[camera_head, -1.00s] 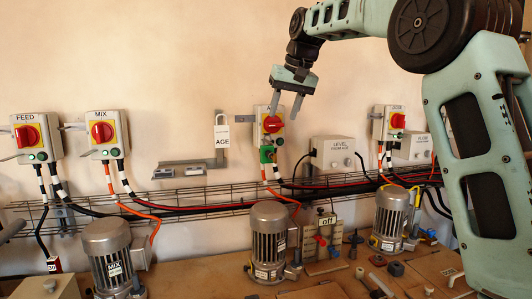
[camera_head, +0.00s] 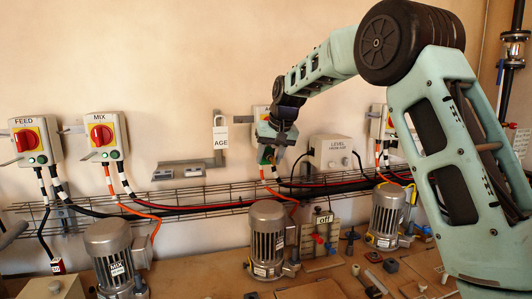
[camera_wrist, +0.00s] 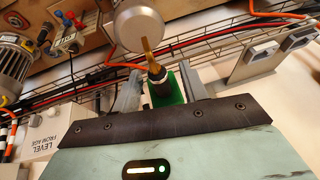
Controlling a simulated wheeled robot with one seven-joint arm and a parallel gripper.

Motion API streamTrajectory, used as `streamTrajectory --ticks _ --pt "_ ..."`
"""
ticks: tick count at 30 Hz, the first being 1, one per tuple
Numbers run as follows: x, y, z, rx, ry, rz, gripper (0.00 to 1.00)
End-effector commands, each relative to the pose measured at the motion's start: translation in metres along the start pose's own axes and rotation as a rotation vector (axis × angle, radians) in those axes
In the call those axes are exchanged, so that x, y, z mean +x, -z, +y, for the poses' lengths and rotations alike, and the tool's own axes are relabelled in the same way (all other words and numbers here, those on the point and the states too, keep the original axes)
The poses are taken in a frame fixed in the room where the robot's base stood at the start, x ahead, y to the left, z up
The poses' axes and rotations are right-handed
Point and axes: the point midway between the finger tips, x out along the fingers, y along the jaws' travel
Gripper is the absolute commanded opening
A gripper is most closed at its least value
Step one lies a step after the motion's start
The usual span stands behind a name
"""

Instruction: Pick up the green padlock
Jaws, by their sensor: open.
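The green padlock (camera_head: 264,157) hangs low on the third switch box from the left, partly hidden by my gripper in the head view. My gripper (camera_head: 274,155) is in front of that box, its fingers close to the padlock. In the wrist view a green body (camera_wrist: 177,90) shows between the two fingers of my gripper (camera_wrist: 162,88), partly hidden by a dark round part in front of it. The fingers are apart, one on each side of the green body. Whether they touch it I cannot tell.
A pale padlock (camera_head: 220,134) hangs left of my gripper. A LEVEL box (camera_head: 333,152) is on the right. A wire cable tray (camera_head: 180,197) with cables runs below. A grey motor (camera_head: 267,238) stands on the cluttered bench below.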

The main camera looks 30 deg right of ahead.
Motion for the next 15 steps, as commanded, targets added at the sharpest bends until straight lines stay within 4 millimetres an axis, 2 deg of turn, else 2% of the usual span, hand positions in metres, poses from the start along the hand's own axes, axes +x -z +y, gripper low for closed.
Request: streamTrajectory --ticks 8,9,13,14,15 --pt "0.0062 -0.0004 -0.0001 0.000 0.000 0.000 0.43" --pt "0.0062 -0.0004 -0.0001 0.000 0.000 0.000 0.40" --pt "0.0060 -0.0004 -0.0001 0.000 0.000 0.000 0.04" --pt "0.0059 -0.0004 -0.0001 0.000 0.000 0.000 0.00" --pt "0.0059 -0.0003 -0.0001 0.000 0.000 0.000 0.00"
